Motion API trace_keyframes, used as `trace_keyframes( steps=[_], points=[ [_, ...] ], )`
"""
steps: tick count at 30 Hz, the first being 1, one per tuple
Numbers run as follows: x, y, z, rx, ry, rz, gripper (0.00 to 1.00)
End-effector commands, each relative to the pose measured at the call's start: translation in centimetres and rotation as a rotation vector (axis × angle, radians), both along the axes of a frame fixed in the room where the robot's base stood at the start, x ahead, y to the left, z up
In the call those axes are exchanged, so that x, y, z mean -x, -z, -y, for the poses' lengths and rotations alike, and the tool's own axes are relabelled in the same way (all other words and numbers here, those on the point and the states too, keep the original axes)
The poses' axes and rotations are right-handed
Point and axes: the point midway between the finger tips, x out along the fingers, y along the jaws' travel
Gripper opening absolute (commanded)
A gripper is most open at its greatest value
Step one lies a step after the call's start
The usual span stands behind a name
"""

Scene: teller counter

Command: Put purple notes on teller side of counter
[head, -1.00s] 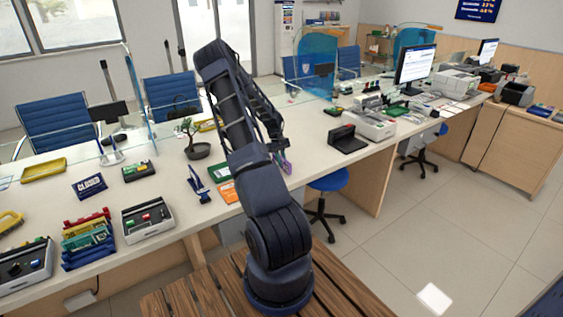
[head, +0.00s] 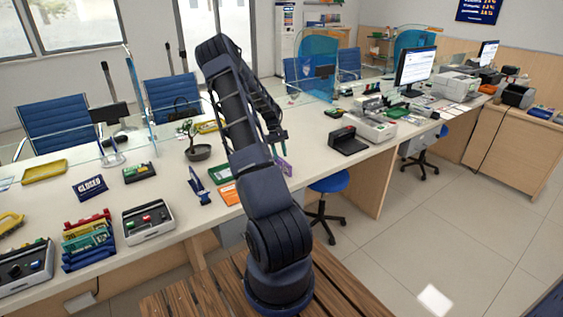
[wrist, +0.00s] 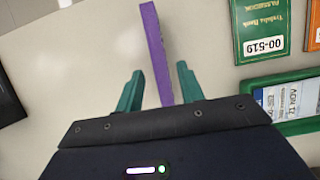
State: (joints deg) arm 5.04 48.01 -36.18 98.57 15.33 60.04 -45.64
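The purple notes (head: 285,166) stand on edge on the counter (head: 330,170) just right of my arm in the head view, partly hidden by it. In the wrist view the purple notes (wrist: 154,50) show as a narrow upright strip that runs down between the green fingers. My gripper (wrist: 160,85) is open, with one finger on each side of the strip and gaps to both. In the head view my gripper (head: 275,136) is a little above and behind the notes, partly hidden by the arm.
A green passbook (wrist: 262,28) and a green-framed card (wrist: 285,102) lie right of the gripper in the wrist view. A dark card terminal (head: 347,141) stands to the right. Clear glass screens stand along the counter.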

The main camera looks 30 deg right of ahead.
Motion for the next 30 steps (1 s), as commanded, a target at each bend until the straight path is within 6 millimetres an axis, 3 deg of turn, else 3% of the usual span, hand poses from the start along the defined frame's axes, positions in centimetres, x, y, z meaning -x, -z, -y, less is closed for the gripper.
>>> trace_keyframes(
  steps=[6, 17, 23, 30],
  points=[
    [-1.6, -3.9, 0.1, 0.001, 0.001, 0.002, 0.38],
    [-2.6, -7.0, -0.3, -0.001, 0.002, 0.008, 0.38],
    [-2.1, -10.7, -3.1, -0.015, 0.018, 0.066, 0.38],
    [-0.4, -16.5, -8.2, -0.038, 0.04, 0.162, 0.38]
  ],
)
